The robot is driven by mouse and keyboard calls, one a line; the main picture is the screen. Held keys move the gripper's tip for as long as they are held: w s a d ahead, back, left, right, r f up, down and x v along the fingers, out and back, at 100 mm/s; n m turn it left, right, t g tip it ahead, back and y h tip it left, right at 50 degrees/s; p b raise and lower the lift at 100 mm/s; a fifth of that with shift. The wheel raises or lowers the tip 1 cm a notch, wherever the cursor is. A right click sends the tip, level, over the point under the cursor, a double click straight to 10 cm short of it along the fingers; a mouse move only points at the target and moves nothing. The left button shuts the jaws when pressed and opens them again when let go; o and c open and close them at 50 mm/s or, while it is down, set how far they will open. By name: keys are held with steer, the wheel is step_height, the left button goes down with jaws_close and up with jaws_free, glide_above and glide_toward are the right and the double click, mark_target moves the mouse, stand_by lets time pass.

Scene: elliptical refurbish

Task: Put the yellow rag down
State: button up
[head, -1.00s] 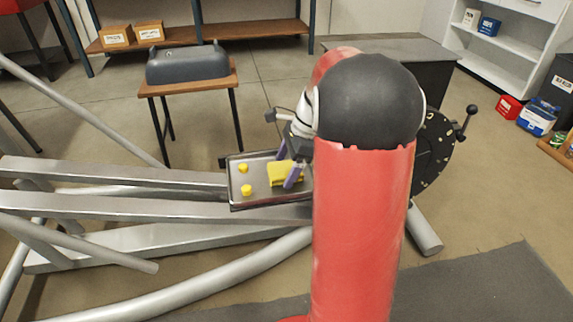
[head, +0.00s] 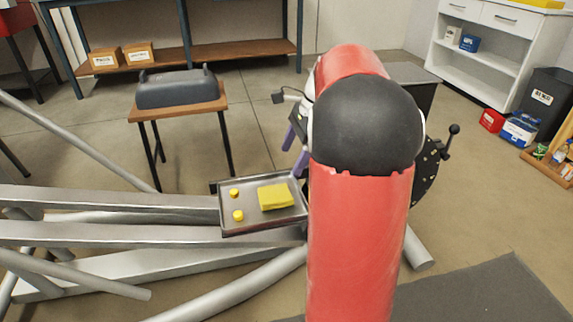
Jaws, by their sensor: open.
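The yellow rag (head: 276,197) lies folded in the metal tray (head: 256,226), toward its right side. Two small yellow caps or knobs (head: 234,193) are in the tray to the left of the rag. My gripper (head: 294,150) is above and behind the rag, apart from it. Its purple fingers are spread and nothing shows between them.
The tray rests by grey metal frame beams (head: 110,234) that run to the left. A small wooden table (head: 178,109) with a dark grey case (head: 176,90) stands behind. A black disc with a handle (head: 430,165) is right of my arm.

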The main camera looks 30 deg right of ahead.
steer(key=s+a+r+n+t+h, duration=0.1)
steer(key=s+a+r+n+h, duration=0.15)
steer(key=s+a+n, duration=0.75)
steer(key=s+a+f+n+t+h, duration=0.1)
steer(key=s+a+f+n+t, duration=0.2)
steer(key=s+a+n, duration=0.5)
steer(key=s+n, duration=0.1)
steer(key=n, duration=0.2)
steer(key=shift+f+h, duration=0.15)
steer(key=shift+h, duration=0.2)
